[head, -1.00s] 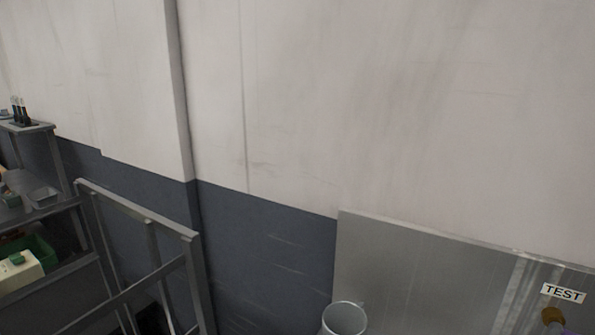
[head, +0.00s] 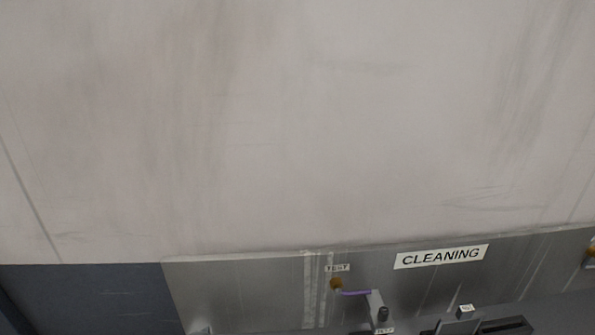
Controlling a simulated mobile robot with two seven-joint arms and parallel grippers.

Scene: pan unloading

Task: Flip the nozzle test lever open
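A small TEST label (head: 337,268) is on the metal panel at the bottom of the head view, right of centre. Just below it is a round brass-coloured fitting (head: 336,284). A thin purple lever (head: 355,293) extends to the right from the fitting, roughly level. Its right end meets or passes in front of a grey upright piece with a dark knob (head: 382,313); I cannot tell whether they touch. Neither of my grippers is in view.
The metal panel (head: 240,290) runs along the wall's lower part and carries a CLEANING sign (head: 441,257). Another brass-coloured fitting (head: 590,262) is at the right edge. Dark equipment (head: 505,326) shows at the bottom right. The pale wall (head: 280,120) above is bare.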

